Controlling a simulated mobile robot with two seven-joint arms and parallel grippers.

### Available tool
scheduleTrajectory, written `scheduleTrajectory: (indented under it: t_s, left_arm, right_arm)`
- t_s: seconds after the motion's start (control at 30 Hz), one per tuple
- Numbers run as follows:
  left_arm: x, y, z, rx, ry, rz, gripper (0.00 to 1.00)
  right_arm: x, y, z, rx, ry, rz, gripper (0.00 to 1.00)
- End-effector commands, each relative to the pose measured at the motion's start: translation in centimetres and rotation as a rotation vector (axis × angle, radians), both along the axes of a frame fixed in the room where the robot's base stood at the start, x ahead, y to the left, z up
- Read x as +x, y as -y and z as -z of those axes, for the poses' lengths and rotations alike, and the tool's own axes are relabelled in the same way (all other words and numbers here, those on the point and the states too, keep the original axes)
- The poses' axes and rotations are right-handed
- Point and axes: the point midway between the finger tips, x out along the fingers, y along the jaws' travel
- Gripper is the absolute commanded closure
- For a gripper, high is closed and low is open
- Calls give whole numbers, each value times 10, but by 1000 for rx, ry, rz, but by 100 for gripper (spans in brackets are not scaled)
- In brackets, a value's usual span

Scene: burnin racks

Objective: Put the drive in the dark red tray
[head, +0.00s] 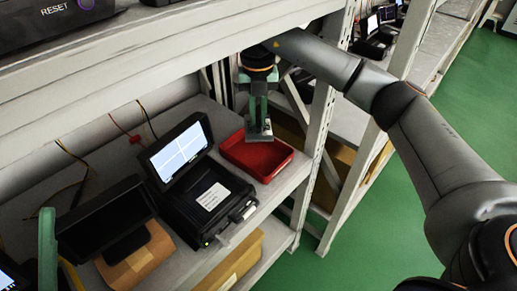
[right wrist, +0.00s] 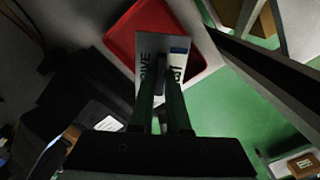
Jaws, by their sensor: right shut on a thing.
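The dark red tray (head: 284,166) sits on the shelf near its right end, beside an upright post. It also shows in the right wrist view (right wrist: 122,38), partly hidden by the drive. My right gripper (head: 258,118) has its green fingers pointing down, shut on the drive (head: 260,136). In the right wrist view the drive (right wrist: 149,45) is a grey piece with dark lettering and a blue mark, in front of the tray. It overlaps the tray's back part; its exact height above the tray is unclear. A green finger (head: 47,250), apparently of my left gripper, shows at the lower left; its opening is not visible.
A black case with a lit screen (head: 180,148) stands left of the tray. A dark monitor (head: 108,218) and loose wires are further left. The upper shelf (head: 150,65) hangs above, and a metal post (head: 320,130) stands right of the tray.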

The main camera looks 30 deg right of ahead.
Motion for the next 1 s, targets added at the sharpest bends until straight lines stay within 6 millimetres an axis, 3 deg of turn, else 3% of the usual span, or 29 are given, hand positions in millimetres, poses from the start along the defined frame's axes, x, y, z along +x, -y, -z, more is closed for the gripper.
scheduleTrajectory:
  t_s: [0.17,0.8,1.0]
  left_arm:
    - [-5,2,2,-11,13,18,50]
    - [-4,4,30,-35,-10,48,50]
    - [-4,4,28,-37,-11,49,50]
  right_arm:
    - [1,-7,7,0,-1,-4,100]
    - [0,-6,98,0,-1,-6,100]
    - [1,-6,98,1,1,-6,100]
